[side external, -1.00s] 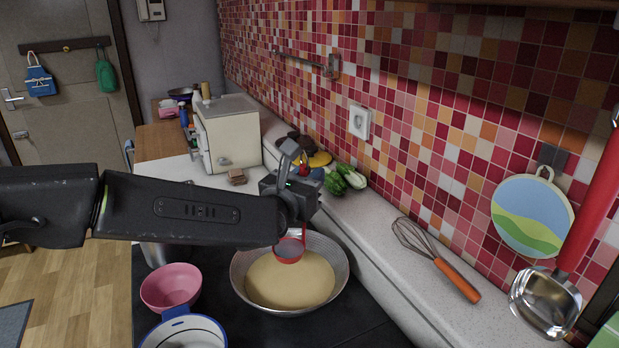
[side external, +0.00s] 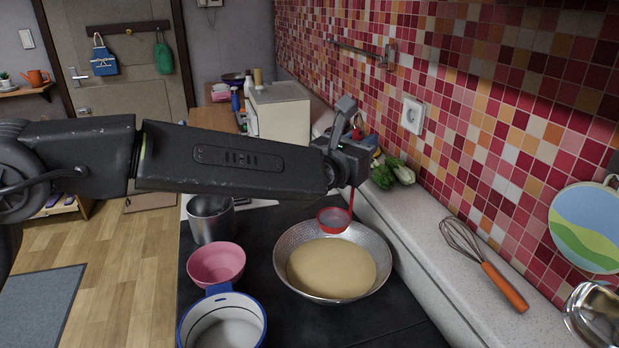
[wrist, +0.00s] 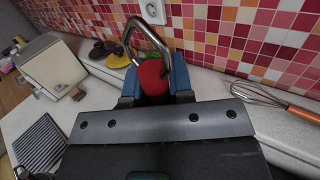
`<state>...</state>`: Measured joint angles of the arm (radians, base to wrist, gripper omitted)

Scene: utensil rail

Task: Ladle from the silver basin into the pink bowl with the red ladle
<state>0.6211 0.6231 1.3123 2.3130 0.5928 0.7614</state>
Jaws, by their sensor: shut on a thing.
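My gripper (side external: 350,162) is shut on the handle of the red ladle (side external: 334,219). In the wrist view, the blue fingers of my gripper (wrist: 155,84) close on both sides of the red handle (wrist: 152,78), and its metal hook sticks up beyond. The ladle hangs with its cup above the far rim of the silver basin (side external: 286,284). The cup's inside looks greyish; I cannot tell whether it holds anything. The basin holds a beige liquid. The pink bowl (side external: 216,265) stands left of the basin and looks empty.
A white, blue-rimmed pan (side external: 222,325) stands in front of the pink bowl. A metal pot (side external: 211,220) stands behind it. Vegetables (side external: 392,172) and a whisk (side external: 485,266) lie on the ledge at right, below the tiled wall. The dark stovetop is clear right of the pan.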

